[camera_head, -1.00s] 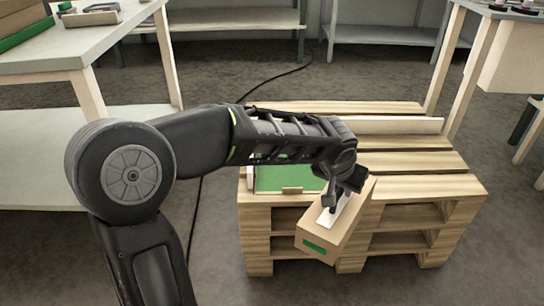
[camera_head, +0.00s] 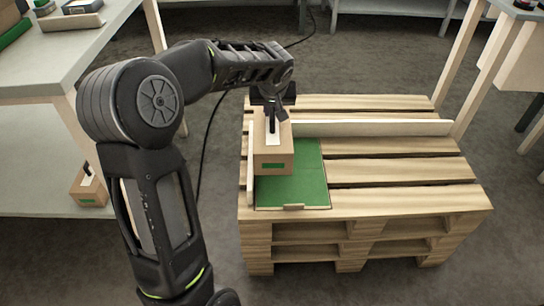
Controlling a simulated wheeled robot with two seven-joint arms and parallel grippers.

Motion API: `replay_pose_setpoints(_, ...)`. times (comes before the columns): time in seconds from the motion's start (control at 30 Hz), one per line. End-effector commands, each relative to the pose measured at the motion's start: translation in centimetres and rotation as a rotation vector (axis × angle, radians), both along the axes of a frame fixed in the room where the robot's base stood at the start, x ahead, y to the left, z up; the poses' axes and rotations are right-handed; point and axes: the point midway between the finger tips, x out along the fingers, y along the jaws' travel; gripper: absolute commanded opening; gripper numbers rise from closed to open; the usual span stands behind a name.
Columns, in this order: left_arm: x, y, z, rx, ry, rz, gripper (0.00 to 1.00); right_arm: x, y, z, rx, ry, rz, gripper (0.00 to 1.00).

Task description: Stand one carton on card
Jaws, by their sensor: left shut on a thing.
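A brown carton (camera_head: 273,157) with a white top label and a green mark on its front is in my left gripper (camera_head: 271,119). The gripper is shut on it from above. The carton is upright over the back left part of the green card (camera_head: 300,191) on the wooden pallet stack. I cannot tell whether its base touches the card. The carton hides part of the card. Another brown carton (camera_head: 88,190) with a green mark stands on the lower shelf at the left. My right gripper is not in view.
The pallet stack (camera_head: 400,173) has a raised wooden strip (camera_head: 375,128) along the back and another (camera_head: 250,165) at the left of the card. The right of the pallet is clear. A grey table (camera_head: 60,62) stands left.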

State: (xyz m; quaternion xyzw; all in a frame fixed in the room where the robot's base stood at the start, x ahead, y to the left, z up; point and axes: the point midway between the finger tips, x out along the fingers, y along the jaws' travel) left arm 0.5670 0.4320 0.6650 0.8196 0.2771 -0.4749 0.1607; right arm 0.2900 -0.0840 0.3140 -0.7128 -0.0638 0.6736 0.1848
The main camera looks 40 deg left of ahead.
Motion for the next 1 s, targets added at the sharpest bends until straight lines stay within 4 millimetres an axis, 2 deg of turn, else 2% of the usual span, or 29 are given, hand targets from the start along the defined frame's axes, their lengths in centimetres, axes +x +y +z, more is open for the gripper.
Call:
replay_pose_setpoints(0.17,0.1,0.0,0.1,0.001,-0.003,-0.002,0.00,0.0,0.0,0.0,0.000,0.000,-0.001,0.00)
replay_pose_setpoints(0.27,0.0,-0.1,-0.5,0.000,-0.001,-0.001,0.00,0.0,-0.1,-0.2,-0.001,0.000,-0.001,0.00)
replay_pose_setpoints(0.5,0.0,-0.1,-4.2,-0.001,-0.001,-0.002,0.00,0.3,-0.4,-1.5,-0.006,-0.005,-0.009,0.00)
replay_pose_setpoints(0.57,0.1,0.0,-4.7,0.001,-0.001,-0.002,0.00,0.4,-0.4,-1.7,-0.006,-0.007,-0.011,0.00)
replay_pose_setpoints(0.9,0.1,-0.1,-4.9,0.000,-0.004,-0.002,0.00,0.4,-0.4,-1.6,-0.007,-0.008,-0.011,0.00)
replay_pose_setpoints(1.0,0.1,-0.1,-5.7,0.001,-0.002,-0.003,0.00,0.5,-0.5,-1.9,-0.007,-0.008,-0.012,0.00)
